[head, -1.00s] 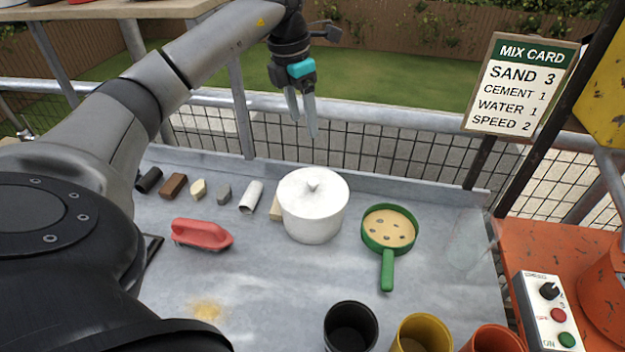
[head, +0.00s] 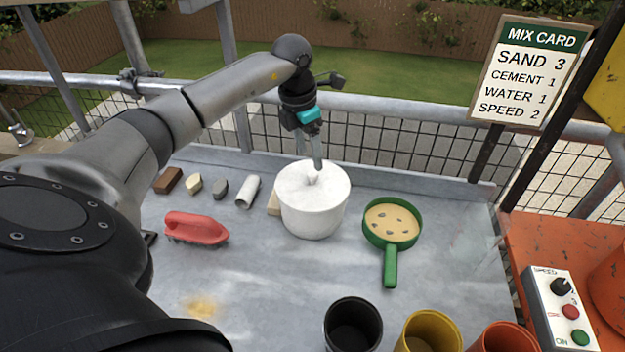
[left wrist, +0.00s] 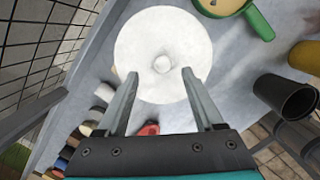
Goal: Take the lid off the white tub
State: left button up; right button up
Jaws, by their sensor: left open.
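The white tub (head: 312,215) stands upright on the grey bench with its white lid (head: 300,180) on and a small knob (head: 312,180) in the middle. In the left wrist view the round lid (left wrist: 140,50) fills the upper middle, its knob (left wrist: 162,64) just beyond and between the fingertips. My left gripper (head: 318,166) is above the tub, fingers pointing down, close to the knob. It also shows in the left wrist view (left wrist: 158,74), open with nothing between the fingers. My right gripper is in neither view.
A green sieve (head: 391,232) lies right of the tub. A red brush (head: 196,228) and several small blocks, including a white cylinder (head: 248,191), lie left. Black (head: 352,325), yellow (head: 428,333) and orange (head: 498,338) cups stand at the front. A mesh railing runs behind.

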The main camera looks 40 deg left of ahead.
aim_at(312, 173)
pick_arm(q)
jog(key=f, duration=0.5)
jog(key=shift+w+d, duration=0.15)
jog(key=shift+d, duration=0.1)
jog(key=shift+r, duration=0.1)
grip_shut()
